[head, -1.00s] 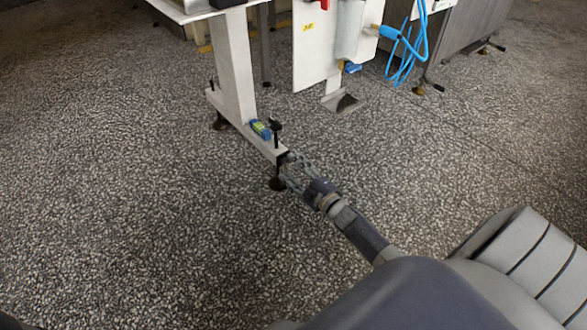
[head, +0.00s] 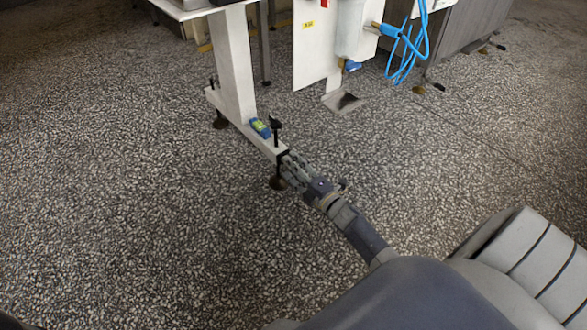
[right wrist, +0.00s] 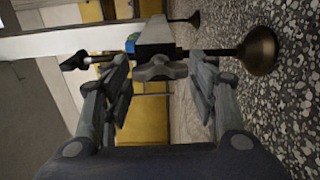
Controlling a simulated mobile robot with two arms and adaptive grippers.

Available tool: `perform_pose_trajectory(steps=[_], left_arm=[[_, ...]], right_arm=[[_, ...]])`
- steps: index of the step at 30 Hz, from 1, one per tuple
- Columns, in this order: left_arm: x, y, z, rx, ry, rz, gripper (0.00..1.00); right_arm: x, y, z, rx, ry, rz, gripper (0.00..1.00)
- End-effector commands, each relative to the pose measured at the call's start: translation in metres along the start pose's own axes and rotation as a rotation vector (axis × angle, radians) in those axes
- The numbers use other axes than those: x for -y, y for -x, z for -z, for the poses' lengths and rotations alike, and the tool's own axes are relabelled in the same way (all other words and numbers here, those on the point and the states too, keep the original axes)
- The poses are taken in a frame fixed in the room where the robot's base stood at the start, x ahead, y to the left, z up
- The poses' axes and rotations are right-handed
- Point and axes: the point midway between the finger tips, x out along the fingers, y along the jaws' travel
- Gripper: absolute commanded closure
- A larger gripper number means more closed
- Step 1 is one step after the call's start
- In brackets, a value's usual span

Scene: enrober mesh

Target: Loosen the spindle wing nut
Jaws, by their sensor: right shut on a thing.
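The spindle wing nut (right wrist: 160,72) is a grey winged knob on the end of the white foot beam, centred between my right fingers in the right wrist view. In the head view my right gripper (head: 288,164) reaches the near end of the beam (head: 246,130) and hides the nut. The upright spindle has a dark handle (head: 275,123) on top and a round foot (head: 278,184) below. It lies sideways in the right wrist view, foot (right wrist: 258,50) at right. My left gripper is not in view.
A blue and green object (head: 260,128) lies on the beam beside the spindle. The white post (head: 234,65) rises behind it. A white panel (head: 312,45) and blue hose (head: 408,50) are farther back. The speckled floor (head: 130,210) around is clear.

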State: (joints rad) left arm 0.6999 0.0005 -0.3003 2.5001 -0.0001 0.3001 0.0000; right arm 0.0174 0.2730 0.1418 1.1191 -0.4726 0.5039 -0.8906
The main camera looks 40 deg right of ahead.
Motion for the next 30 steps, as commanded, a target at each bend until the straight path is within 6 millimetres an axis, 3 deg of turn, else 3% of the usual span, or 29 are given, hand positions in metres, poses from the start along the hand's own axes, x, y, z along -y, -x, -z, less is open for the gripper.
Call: perform_pose_trajectory(steps=[9, 10, 12, 24, 30], left_arm=[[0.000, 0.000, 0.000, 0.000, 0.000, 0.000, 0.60], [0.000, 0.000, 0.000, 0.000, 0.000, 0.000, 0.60], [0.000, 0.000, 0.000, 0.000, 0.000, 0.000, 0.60], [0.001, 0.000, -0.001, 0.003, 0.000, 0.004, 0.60], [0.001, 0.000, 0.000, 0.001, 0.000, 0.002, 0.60]], right_arm=[[0.001, 0.000, 0.001, -0.002, 0.003, 0.001, 0.71], [0.001, 0.000, 0.001, -0.002, 0.003, 0.001, 0.40], [0.001, 0.000, 0.001, -0.002, 0.002, 0.001, 0.27], [0.001, 0.002, 0.000, 0.000, 0.000, 0.001, 0.27], [0.002, 0.025, 0.000, 0.000, 0.000, 0.003, 0.27]])
